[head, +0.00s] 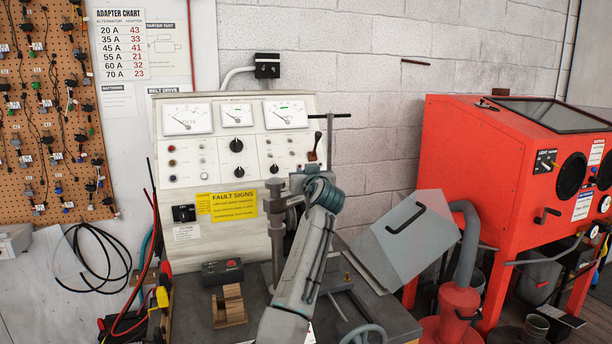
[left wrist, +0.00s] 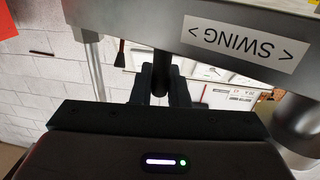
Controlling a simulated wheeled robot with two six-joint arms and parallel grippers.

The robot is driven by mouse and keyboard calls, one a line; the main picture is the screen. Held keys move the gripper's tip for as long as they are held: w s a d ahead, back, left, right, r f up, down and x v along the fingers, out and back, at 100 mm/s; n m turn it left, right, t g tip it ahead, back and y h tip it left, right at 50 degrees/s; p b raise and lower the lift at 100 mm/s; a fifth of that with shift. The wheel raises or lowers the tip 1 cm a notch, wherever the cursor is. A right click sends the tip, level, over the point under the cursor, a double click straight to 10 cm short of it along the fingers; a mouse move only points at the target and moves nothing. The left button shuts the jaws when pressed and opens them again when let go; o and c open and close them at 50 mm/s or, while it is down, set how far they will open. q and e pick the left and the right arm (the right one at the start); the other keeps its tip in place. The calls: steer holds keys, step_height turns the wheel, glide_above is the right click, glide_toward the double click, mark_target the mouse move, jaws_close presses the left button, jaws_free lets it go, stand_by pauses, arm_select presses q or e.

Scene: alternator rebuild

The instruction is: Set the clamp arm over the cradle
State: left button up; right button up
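The clamp's grey post (head: 278,245) stands upright on the bench, and the clamp arm (head: 285,203) sits at its top, partly hidden by my left arm. In the left wrist view the clamp arm (left wrist: 205,28) carries a SWING label, upside down. A metal frame (head: 347,306), perhaps the cradle, is partly hidden behind my arm. My right gripper is out of view.
The gauge panel (head: 235,150) stands close behind the clamp. A wooden block (head: 229,306) and a box with a red button (head: 222,272) are left of the post. A tilted grey guard (head: 415,235) is on the right, before the red cabinet (head: 490,170).

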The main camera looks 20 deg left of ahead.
arm_select(q)
steer(key=o, duration=0.3)
steer(key=shift+a, duration=0.1)
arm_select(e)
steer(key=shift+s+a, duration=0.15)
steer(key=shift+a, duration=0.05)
arm_select(q)
steer(key=shift+s+f, duration=0.1)
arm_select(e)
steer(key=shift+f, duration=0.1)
